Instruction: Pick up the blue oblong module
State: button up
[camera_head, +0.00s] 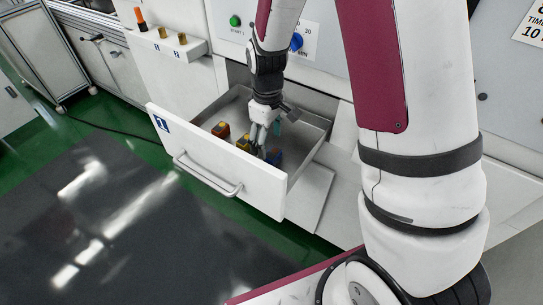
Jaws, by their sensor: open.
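A blue module (275,157) lies in the open drawer (305,160), near its front right part. It is partly hidden by my gripper (260,150), so its full shape cannot be told. My gripper points down into the drawer just left of the blue module, close to it. Its fingers are open. Whether they touch the module cannot be told. A yellow module (243,143) lies just left of the fingers. An orange-brown module (221,130) lies farther left. A teal piece (277,128) shows behind the fingers.
The drawer front (200,150) carries a label "1" and a handle (208,178). A small shelf (165,45) at the upper left holds several upright cylinders. The panel behind has a green button (235,21) and a blue knob (296,41). The dark floor mat (100,220) is clear.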

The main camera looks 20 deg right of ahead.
aim_at(270, 152)
jog(key=shift+w+d+f, duration=0.1)
jog(key=shift+d+f, duration=0.1)
jog(key=shift+f, duration=1.45)
jog(key=shift+w+d+f, duration=0.1)
jog(key=shift+d+f, duration=0.05)
jog(key=shift+f, duration=1.45)
jog(key=c, duration=1.3)
